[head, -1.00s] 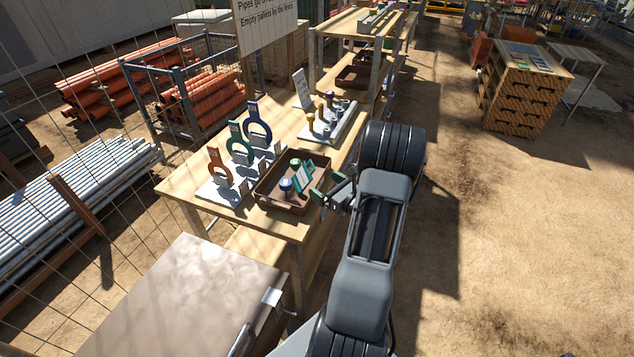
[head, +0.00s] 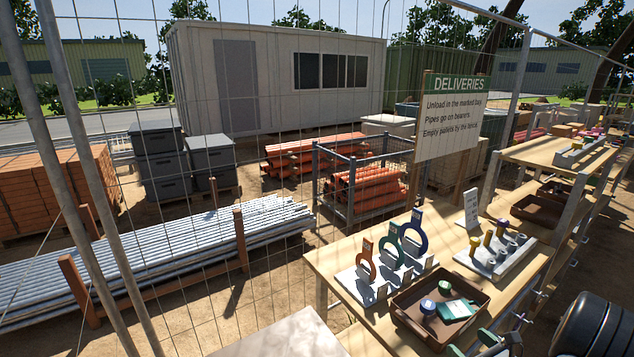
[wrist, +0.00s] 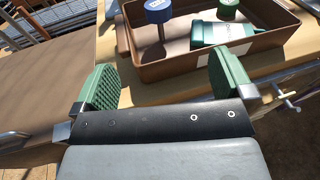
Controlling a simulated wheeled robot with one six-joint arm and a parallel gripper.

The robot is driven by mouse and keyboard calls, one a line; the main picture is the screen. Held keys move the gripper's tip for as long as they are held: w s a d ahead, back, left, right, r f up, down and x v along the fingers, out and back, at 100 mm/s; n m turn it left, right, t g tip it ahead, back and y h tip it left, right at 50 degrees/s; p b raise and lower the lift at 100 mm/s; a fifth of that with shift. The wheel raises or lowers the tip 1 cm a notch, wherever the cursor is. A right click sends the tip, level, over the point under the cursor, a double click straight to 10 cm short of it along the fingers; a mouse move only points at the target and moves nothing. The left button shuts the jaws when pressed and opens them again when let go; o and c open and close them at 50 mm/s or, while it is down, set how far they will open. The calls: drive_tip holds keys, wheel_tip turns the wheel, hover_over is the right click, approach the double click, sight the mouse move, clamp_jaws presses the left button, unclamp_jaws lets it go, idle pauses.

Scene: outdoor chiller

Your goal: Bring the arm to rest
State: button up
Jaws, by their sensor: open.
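My gripper (wrist: 165,82) is open in the wrist view, with its two green ribbed fingers wide apart and nothing between them. In the head view my gripper (head: 473,345) shows at the bottom edge, just off the near right side of a brown tray (head: 403,325); most of my arm is out of the picture. The tray also fills the top of the wrist view (wrist: 185,68). In it are a blue-topped item (head: 427,306), a green-topped item (head: 445,287) and a teal box-like item (head: 456,310). My fingers appear clear of the tray.
The tray is on a wooden table (head: 325,262). Behind it stands a white rack (head: 352,288) with orange, teal and blue rings. A second rack (head: 490,262) holds yellow and grey pieces. A wire fence, pipe stacks and a deliveries sign (head: 450,115) lie beyond.

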drive_tip(key=s+a+r+n+g+y, duration=0.2)
drive_tip(key=s+a+n+g, duration=0.2)
drive_tip(key=a+n+g, duration=0.4)
drive_tip(key=s+a+r+n+g+y, duration=0.1)
drive_tip(key=s+a+n+g, duration=0.4)
drive_tip(key=a+n, duration=0.4)
drive_tip(key=s+a+r+n+t+h, duration=0.1)
drive_tip(key=a+r+n+h, duration=0.6)
drive_tip(key=r+n, duration=0.6)
drive_tip(key=shift+s+a+r+n+t, duration=0.3)
drive_tip(key=shift+a+n, duration=0.4)
drive_tip(key=shift+n, duration=0.4)
